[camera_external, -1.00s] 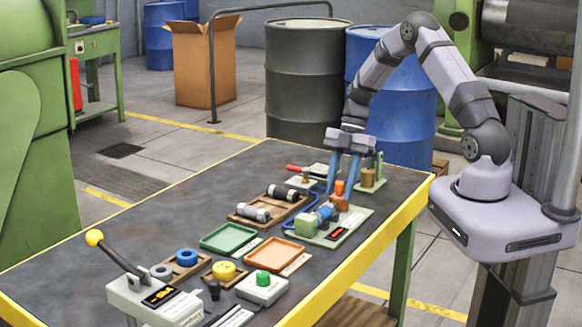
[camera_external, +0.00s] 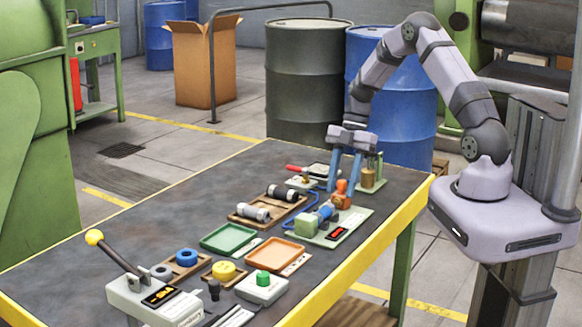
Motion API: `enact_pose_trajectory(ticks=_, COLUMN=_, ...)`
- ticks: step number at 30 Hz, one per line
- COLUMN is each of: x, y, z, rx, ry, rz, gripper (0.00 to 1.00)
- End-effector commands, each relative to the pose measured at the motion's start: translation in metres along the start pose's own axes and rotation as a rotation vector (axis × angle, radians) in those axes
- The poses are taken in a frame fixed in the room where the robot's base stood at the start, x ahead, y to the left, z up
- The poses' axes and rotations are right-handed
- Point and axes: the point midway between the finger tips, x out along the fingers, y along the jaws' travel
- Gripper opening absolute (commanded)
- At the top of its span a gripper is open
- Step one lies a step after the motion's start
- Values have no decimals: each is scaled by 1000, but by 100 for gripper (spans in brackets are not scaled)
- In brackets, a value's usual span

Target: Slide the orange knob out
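The orange knob (camera_external: 341,186) stands up from an orange body on the right end of a small fixture with a blue round part (camera_external: 326,212) and a pale green block (camera_external: 306,227). The fixture sits on a light green base plate (camera_external: 352,219) near the table's right edge. My gripper (camera_external: 342,187) points down at the knob, its two blue fingers spread to either side of it. The fingertips are level with the knob. At this size I cannot tell whether the fingers touch it.
A brass-coloured cylinder on a stand (camera_external: 368,178) is close to the right of my gripper. A red-handled piece (camera_external: 300,171) and a tray with dark and grey rollers (camera_external: 268,207) lie to the left. Green (camera_external: 228,238) and orange (camera_external: 274,253) trays are nearer the camera.

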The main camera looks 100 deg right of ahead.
Motion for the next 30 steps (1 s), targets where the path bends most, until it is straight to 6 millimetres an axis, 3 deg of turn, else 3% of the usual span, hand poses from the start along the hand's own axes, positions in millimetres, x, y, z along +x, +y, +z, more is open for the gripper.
enact_pose_trajectory(ticks=15, x=-35, y=0, z=-14, rx=-1, ry=-1, rz=1, gripper=38)
enact_pose_trajectory(ticks=30, x=-46, y=0, z=-19, rx=-1, ry=-1, rz=1, gripper=38)
